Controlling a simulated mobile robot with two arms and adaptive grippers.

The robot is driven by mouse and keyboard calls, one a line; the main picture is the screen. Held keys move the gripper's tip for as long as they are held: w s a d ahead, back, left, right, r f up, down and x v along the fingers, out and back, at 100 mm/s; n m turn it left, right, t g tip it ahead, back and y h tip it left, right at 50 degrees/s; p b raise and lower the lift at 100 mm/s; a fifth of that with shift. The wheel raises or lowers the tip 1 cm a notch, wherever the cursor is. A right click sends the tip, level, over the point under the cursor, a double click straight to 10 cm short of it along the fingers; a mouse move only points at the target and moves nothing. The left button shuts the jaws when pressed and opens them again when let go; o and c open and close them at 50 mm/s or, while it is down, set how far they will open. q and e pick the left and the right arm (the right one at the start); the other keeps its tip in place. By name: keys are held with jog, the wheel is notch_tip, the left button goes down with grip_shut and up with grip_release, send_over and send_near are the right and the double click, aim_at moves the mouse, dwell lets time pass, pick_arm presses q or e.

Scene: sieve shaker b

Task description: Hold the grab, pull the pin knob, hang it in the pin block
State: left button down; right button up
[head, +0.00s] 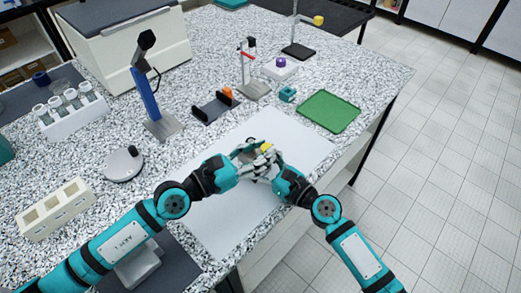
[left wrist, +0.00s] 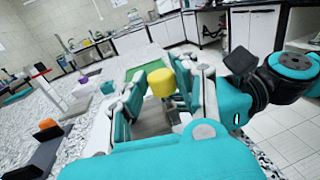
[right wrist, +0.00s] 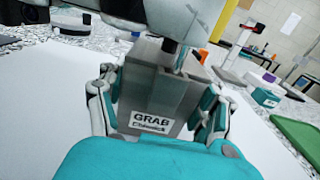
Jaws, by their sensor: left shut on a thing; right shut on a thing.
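The grab is a grey block with a white GRAB label (right wrist: 152,100), held between the fingers of my right gripper (right wrist: 158,105). In the head view this gripper (head: 264,168) is over the white sheet. The yellow pin knob (left wrist: 162,83) sits at the grab's top, between the fingers of my left gripper (left wrist: 158,98), which is shut on it. The knob also shows in the head view (head: 267,148), partly hidden by the fingers. The two grippers meet closely. A small teal block (head: 287,94) with a white label stands beyond; I cannot read the label to tell if it is the pin block.
A green tray (head: 329,111) lies near the right table edge. A black holder with an orange part (head: 215,106), a red-clamped stand (head: 249,75) and a purple-topped white block (head: 281,68) stand behind the white sheet (head: 225,225). The sheet is otherwise clear.

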pick_arm(q)
notch_tip(320, 180, up, 4)
jog(key=shift+f, duration=0.1)
pick_arm(e)
jog(key=o, duration=1.8)
jog(key=shift+o, duration=0.2)
